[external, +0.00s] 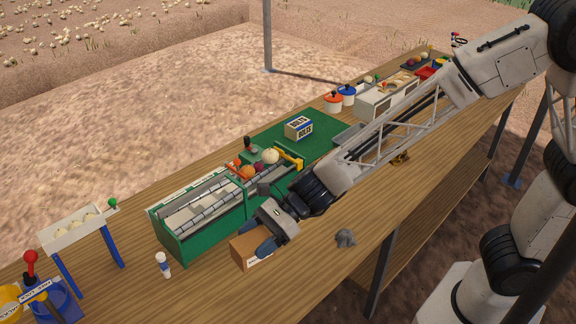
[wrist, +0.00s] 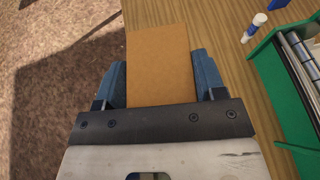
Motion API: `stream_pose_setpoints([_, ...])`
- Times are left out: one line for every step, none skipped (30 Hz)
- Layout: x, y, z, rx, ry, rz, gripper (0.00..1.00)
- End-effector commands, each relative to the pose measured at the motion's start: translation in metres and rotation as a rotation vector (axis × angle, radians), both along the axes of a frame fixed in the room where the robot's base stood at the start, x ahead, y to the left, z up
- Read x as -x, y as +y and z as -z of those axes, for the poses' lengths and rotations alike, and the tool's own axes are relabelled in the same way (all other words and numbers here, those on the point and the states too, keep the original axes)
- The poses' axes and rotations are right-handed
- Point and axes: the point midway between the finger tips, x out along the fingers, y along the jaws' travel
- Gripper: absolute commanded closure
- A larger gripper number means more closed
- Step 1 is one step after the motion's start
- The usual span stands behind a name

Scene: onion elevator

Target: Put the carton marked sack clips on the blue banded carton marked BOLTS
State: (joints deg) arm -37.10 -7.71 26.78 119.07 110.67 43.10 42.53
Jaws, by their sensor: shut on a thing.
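A brown carton (external: 252,250) is at the table's front edge in the external view, with a white label only partly visible, so I cannot read its marking. My gripper (external: 254,252) is shut on it, with one blue finger on each side. In the wrist view the carton (wrist: 158,60) shows its plain top between the fingertips of my gripper (wrist: 158,78). I cannot tell whether it touches the table. The blue banded carton marked BOLTS (external: 298,128) sits on a green mat (external: 325,130) farther back, with nothing on top of it.
A green-framed elevator (external: 195,235) with rollers stands beside my gripper; its green side also shows in the wrist view (wrist: 281,90).

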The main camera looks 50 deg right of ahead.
Motion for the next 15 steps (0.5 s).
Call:
stream_pose_setpoints([0.000, 0.000, -0.014, -0.002, -0.005, -0.001, 0.64])
stream_pose_setpoints([0.000, 0.000, -0.020, -0.002, -0.005, -0.001, 0.64])
stream_pose_setpoints([0.000, 0.000, -0.029, -0.002, -0.005, -0.001, 0.64])
stream_pose_setpoints([-0.004, -0.003, -0.026, 0.000, -0.001, 0.004, 0.64])
stream_pose_setpoints([-0.008, -0.005, -0.025, 0.000, 0.000, 0.009, 0.64])
stream_pose_setpoints([-0.013, -0.009, -0.025, -0.001, -0.001, 0.015, 0.64])
stream_pose_setpoints([-0.017, -0.011, -0.025, -0.001, -0.001, 0.019, 0.64])
stream_pose_setpoints([-0.020, -0.014, -0.025, -0.002, -0.001, 0.023, 0.64])
stream_pose_setpoints([-0.025, -0.017, -0.026, -0.003, -0.002, 0.029, 0.64])
stream_pose_setpoints([-0.029, -0.020, -0.026, -0.003, -0.002, 0.033, 0.64])
stream_pose_setpoints([-0.034, -0.023, -0.026, -0.004, -0.002, 0.038, 0.64])
stream_pose_setpoints([-0.040, -0.027, -0.026, -0.005, -0.003, 0.045, 0.64])
stream_pose_setpoints([-0.044, -0.030, -0.026, -0.006, -0.003, 0.049, 0.64])
stream_pose_setpoints([-0.049, -0.034, -0.027, -0.006, -0.003, 0.054, 0.64])
stream_pose_setpoints([-0.056, -0.039, -0.027, -0.007, -0.003, 0.063, 0.64])
